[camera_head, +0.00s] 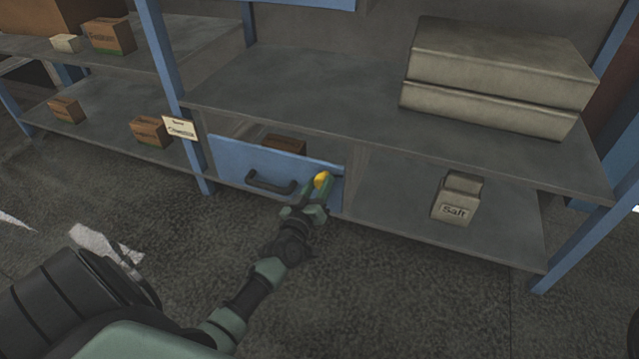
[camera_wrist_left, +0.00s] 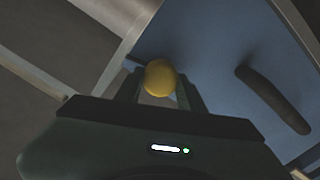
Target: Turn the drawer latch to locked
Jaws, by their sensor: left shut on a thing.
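A yellow latch knob (camera_head: 321,179) is at the right end of the drawer front. My left gripper (camera_head: 319,188) is at the knob, its fingers on either side of it and shut on it. In the left wrist view the round yellow knob (camera_wrist_left: 160,78) lies between the two fingertips, with the blue drawer front (camera_wrist_left: 205,50) behind and the handle (camera_wrist_left: 272,99) to the right. The latch's base is hidden by the gripper. My right gripper is not in view.
A box labelled Salt (camera_head: 457,199) stands on the low shelf right of the drawer. Two large stacked boxes (camera_head: 497,80) lie on the shelf above. Small brown boxes (camera_head: 150,130) stand on the left shelves. A blue post (camera_head: 172,90) is left of the drawer.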

